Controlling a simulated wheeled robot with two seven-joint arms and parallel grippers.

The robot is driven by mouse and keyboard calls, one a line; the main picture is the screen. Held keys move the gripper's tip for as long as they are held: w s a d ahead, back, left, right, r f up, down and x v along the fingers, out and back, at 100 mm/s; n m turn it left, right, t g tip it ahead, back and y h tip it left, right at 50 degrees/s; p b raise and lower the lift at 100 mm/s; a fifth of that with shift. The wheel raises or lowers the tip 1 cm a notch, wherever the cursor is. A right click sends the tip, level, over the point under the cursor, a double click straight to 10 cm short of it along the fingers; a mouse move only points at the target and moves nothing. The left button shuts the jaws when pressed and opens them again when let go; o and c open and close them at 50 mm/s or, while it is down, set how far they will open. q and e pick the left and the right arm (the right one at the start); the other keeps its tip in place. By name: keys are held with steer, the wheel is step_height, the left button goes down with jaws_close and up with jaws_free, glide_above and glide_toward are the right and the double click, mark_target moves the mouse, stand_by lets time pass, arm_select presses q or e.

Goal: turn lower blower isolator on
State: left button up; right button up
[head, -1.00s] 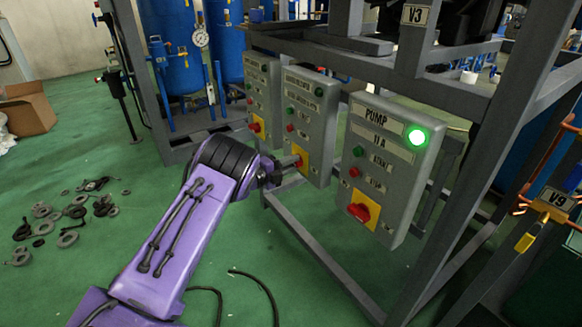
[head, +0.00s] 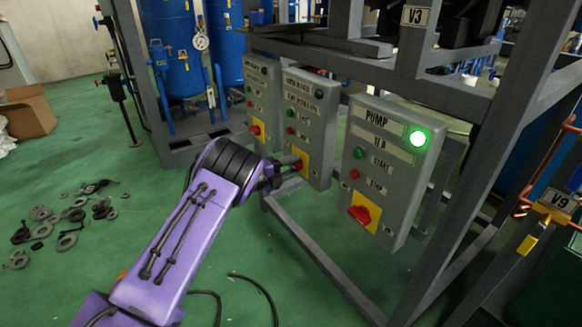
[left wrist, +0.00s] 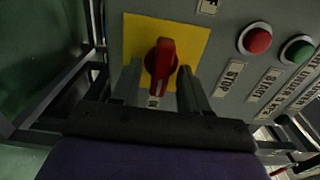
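The middle grey control panel (head: 308,120) carries a red isolator knob on a yellow plate low on its face. In the left wrist view the red knob (left wrist: 160,66) stands upright in the picture on its yellow plate (left wrist: 195,45). My left gripper (head: 283,172) is at this plate. Its two fingers (left wrist: 160,88) are apart, one on each side of the knob; whether either touches it I cannot tell. A small label below the knob is partly hidden. The panel's top label is too blurred to read fully. My right gripper is not in view.
The PUMP panel (head: 385,165), with a lit green lamp (head: 417,138) and its own red knob (head: 361,214), is to the right. Another panel (head: 262,100) is to the left. A metal frame (head: 325,262) runs below. Dark rings (head: 70,220) lie on the green floor.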

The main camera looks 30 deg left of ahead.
arm_select(q)
steer(key=p+v, duration=0.1)
steer(key=v, duration=0.9)
steer(key=shift+s, duration=0.25)
